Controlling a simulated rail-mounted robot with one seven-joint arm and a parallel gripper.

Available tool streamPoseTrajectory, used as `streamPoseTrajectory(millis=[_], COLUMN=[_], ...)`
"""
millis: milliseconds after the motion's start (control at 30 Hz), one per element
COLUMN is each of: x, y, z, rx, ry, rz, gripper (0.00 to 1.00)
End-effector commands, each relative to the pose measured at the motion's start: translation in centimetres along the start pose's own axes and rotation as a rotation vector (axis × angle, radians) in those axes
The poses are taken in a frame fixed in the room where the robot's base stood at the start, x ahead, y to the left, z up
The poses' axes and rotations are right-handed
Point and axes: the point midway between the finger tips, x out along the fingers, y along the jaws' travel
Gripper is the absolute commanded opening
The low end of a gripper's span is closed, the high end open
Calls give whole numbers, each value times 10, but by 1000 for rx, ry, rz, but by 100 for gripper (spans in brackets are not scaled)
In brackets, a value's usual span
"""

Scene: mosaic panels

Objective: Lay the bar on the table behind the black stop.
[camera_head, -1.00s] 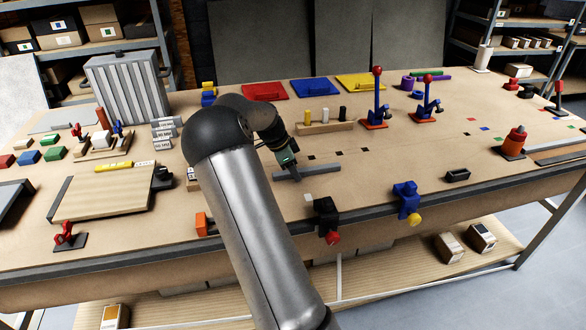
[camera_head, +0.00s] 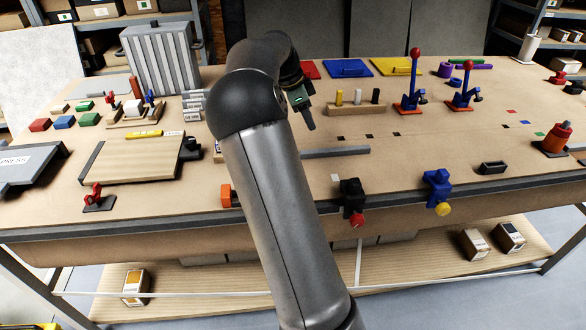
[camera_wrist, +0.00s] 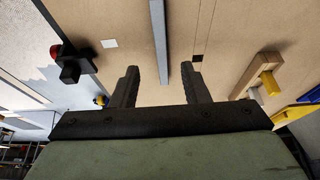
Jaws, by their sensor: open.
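The grey bar (camera_head: 335,152) lies flat on the table, left to right, in front of a row of small dark squares; my arm may hide its left end. In the wrist view the bar (camera_wrist: 158,40) runs away from me between the finger lines. My gripper (camera_head: 311,125) is open and empty, raised above and apart from the bar. Its two fingers (camera_wrist: 160,67) show spread in the wrist view. A black clamp-like block with a red knob (camera_head: 352,195) sits at the front table edge, near the bar. I cannot tell whether this is the black stop.
A wooden block with pegs (camera_head: 357,108) and red-topped blue levers (camera_head: 413,85) stand behind and to the right. A blue clamp (camera_head: 437,188) is on the front edge, and a small black tray (camera_head: 492,167) lies right. Table right of the bar is mostly clear.

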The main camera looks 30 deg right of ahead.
Motion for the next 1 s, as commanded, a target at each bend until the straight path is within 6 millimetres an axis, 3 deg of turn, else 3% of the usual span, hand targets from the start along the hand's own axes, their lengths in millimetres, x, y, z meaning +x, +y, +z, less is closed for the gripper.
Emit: streamPoseTrajectory(millis=[167,267,367,500,600,700,833,1000], x=[-3,-8,-18,-30,-28,-18,-4,2], y=[22,62,121,220,287,340,379,392], z=[8,29,63,110,134,146,152,153], rx=[-109,-323,-638,-1125,-1445,-1695,-1892,-1966], ry=[-69,-177,-287,-357,-341,-296,-240,-217], rz=[-1,-26,-92,-232,-328,-393,-435,-446], gripper=[41,41,41,41,41,41,41,41])
